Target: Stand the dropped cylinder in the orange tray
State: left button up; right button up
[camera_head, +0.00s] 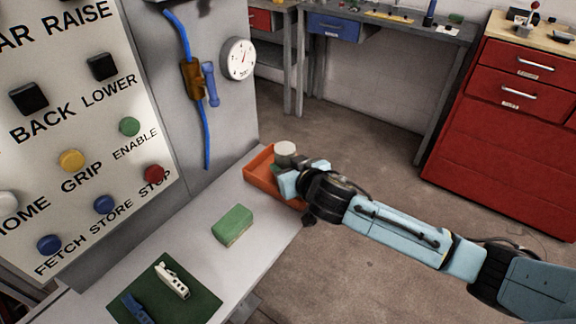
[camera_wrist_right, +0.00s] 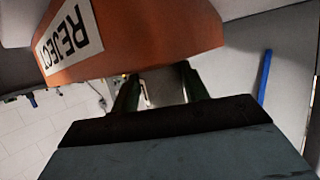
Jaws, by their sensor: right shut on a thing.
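A pale grey cylinder (camera_head: 285,152) shows at the orange tray (camera_head: 262,178), near the tray's far right side. My right gripper (camera_head: 286,168) is shut on the cylinder, with the arm reaching in from the right. The cylinder looks about upright in the head view; its lower part is hidden, so I cannot tell whether it touches the tray floor. In the right wrist view the cylinder (camera_wrist_right: 163,86) sits between the two dark fingers, beside the orange tray wall (camera_wrist_right: 150,35) with its REJECT label. My left gripper is not in view.
A green block (camera_head: 232,226) and a dark green mat (camera_head: 195,305) with a white tool (camera_head: 172,280) lie on the grey bench. A button panel (camera_head: 75,130) stands at left. A gauge (camera_head: 238,59) and blue hose hang above. Red drawers (camera_head: 510,130) stand at right.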

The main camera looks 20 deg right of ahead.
jog(key=shift+f, duration=0.1)
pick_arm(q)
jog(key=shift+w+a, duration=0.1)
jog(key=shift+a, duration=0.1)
pick_arm(e)
jog(key=o, duration=1.4)
jog(key=shift+o, duration=0.2)
jog(key=shift+r, duration=0.2)
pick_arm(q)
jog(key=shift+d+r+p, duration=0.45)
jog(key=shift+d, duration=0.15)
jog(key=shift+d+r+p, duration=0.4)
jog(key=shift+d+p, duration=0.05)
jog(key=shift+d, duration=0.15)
pick_arm(e)
jog(key=v, duration=1.2)
